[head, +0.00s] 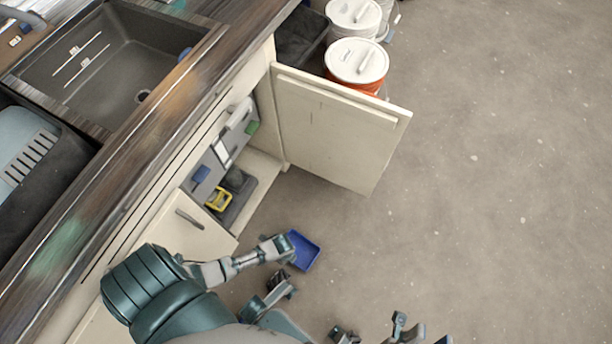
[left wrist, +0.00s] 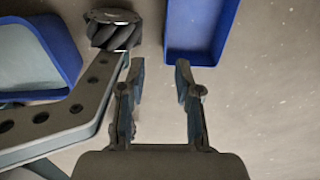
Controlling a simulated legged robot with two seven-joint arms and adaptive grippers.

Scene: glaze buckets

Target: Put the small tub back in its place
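The small blue tub (head: 305,251) lies on the floor in front of the open cabinet, its open side facing up. In the left wrist view the tub (left wrist: 200,28) is beyond my fingertips, mostly ahead of the right-hand finger, and its far end is cut off. My left gripper (head: 284,246) is at the tub's left edge in the head view. The left wrist view shows this gripper (left wrist: 158,66) open, with bare floor between the fingers. Jointed grey parts of mine, apparently my right gripper (head: 408,328), show at the bottom edge, partly cut off.
The cabinet door (head: 340,130) stands open over the floor. White-lidded buckets (head: 357,61) stand behind the door. The floor (head: 500,180) at right is clear.

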